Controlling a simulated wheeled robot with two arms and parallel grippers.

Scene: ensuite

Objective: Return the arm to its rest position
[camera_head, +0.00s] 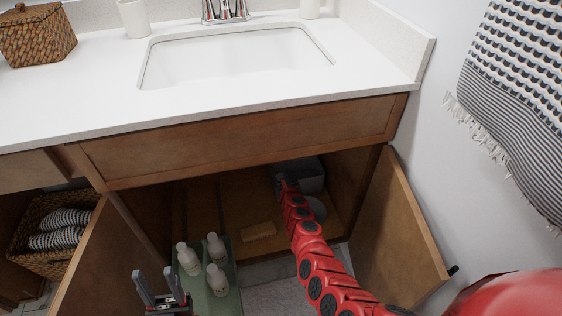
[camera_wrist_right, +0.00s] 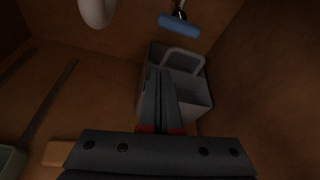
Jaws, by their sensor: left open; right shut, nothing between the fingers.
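My right arm reaches into the open cabinet under the sink in the head view. Its right gripper (camera_wrist_right: 160,73) shows in the right wrist view with its two fingers together and nothing between them. The fingers point at a grey caddy with a handle (camera_wrist_right: 197,95) at the back of the cabinet; I cannot tell whether they touch it. The caddy also shows in the head view (camera_head: 309,177), partly behind my arm. My left gripper (camera_head: 161,291) is open and empty at the lower left of the head view, in front of the cabinet and left of a green tray (camera_head: 228,301).
Several white bottles (camera_head: 217,280) stand on the tray. A tan block (camera_head: 258,231) lies on the cabinet floor. The left door (camera_head: 85,262) and right door (camera_head: 400,235) stand open on either side of my arms. A blue-headed item (camera_wrist_right: 179,26) is near the caddy. The countertop (camera_head: 200,105) overhangs.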

